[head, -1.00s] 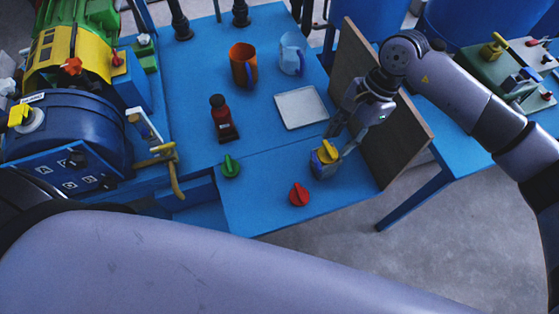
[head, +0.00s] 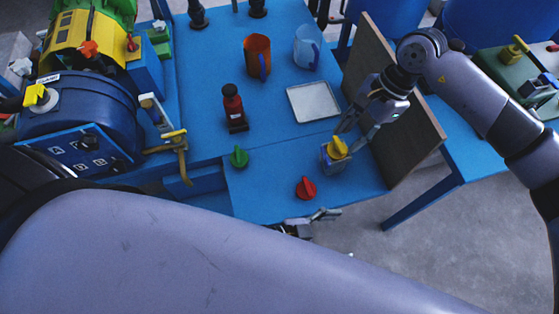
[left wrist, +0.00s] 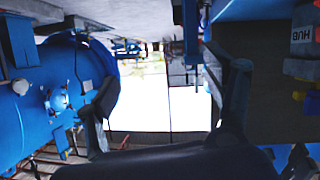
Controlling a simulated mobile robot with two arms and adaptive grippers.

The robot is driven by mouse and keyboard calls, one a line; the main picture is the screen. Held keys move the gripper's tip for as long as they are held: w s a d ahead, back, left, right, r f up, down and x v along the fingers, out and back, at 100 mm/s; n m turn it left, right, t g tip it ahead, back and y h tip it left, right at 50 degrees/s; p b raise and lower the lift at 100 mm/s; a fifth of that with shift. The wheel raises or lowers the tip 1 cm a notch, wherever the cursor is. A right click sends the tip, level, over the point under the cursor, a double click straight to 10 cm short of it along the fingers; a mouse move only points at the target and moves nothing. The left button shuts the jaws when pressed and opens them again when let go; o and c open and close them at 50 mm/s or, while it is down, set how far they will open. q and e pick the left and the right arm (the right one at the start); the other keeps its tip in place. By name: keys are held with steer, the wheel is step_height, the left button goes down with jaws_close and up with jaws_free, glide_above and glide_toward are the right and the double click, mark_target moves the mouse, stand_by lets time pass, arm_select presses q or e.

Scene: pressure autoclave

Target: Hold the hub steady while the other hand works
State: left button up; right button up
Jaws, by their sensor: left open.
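A small grey-blue block with a yellow knob (head: 335,162) stands near the right end of the blue table. My right gripper (head: 353,135) is just above and to the right of the knob, its fingers apart; I cannot tell whether they touch it. My left gripper (head: 318,218) shows at the table's front edge, largely hidden behind my left arm. In the left wrist view its fingers (left wrist: 165,105) are wide apart with nothing between them. A box labelled HUB (left wrist: 302,35) is at that view's right edge, outside the fingers; I cannot tell for certain whether it is the block.
A red knob (head: 306,188) and a green knob (head: 239,157) sit near the front edge. Behind are a red bottle (head: 233,108), orange mug (head: 257,55), clear jug (head: 307,46) and pale tray (head: 314,101). A brown board (head: 415,130) stands right; the blue autoclave (head: 85,115) is left.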

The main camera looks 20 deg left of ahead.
arm_select(q)
steer(key=t+y, duration=0.1)
steer(key=t, duration=0.1)
glide_toward(331, 159)
steer(key=s+a, duration=0.2)
steer(key=a, duration=0.2)
steer(key=x, duration=1.7)
steer(key=shift+w+a+f, duration=0.1)
steer(key=shift+w+f, duration=0.15)
steer(key=shift+f, duration=0.2)
